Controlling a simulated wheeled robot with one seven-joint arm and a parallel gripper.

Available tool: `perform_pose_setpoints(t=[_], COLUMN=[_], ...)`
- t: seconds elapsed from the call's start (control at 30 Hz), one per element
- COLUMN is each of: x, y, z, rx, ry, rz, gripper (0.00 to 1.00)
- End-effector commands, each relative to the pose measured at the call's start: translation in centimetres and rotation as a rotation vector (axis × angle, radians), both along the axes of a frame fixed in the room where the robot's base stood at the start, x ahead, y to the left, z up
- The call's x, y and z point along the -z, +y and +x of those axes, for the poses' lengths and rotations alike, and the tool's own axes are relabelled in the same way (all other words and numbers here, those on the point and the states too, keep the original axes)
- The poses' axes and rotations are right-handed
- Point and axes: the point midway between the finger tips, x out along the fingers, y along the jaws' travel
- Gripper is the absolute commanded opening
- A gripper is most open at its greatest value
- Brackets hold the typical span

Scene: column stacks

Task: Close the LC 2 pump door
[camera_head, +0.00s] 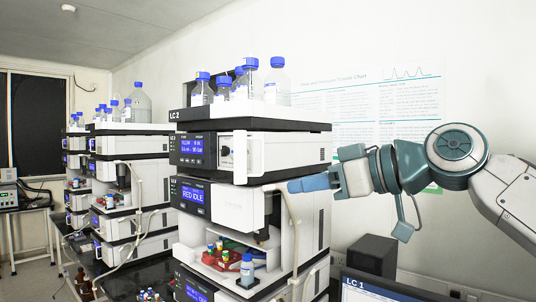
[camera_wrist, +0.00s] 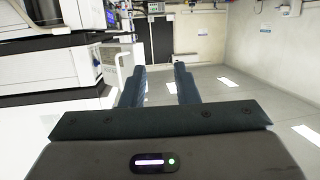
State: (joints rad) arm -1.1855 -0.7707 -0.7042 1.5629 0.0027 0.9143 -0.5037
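The LC 2 stack (camera_head: 245,170) stands in the middle of the head view. My gripper (camera_head: 292,186) is at the stack's right side, lower than the pump, pointing left. In the wrist view its two dark blue fingers (camera_wrist: 158,70) are apart and empty.
Bottles with blue caps (camera_head: 250,80) stand on top of the stack. A tubing line hangs near my fingers. A monitor marked LC 1 (camera_head: 375,290) is at the lower right. More stacks (camera_head: 125,190) stand behind left. The wrist view shows open floor (camera_wrist: 235,85) beyond the fingers.

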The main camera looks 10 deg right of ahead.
Motion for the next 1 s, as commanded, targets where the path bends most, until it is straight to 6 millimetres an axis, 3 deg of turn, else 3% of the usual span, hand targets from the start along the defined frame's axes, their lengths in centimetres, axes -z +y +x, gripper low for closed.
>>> perform_pose_setpoints(t=[0.1, 0.2, 0.47, 0.67, 1.0], x=[-2.6, -3.7, -4.5, -4.7, -4.9], y=[-2.9, -4.8, -7.1, -5.6, -0.1], z=[2.2, 4.0, 6.9, 8.4, 13.1], rx=[-0.044, -0.062, -0.076, -0.078, -0.079], ry=[-0.074, -0.114, -0.157, -0.158, -0.158], rz=[0.078, 0.125, 0.178, 0.179, 0.179], gripper=[0.28, 0.28, 0.28, 0.28, 0.28])
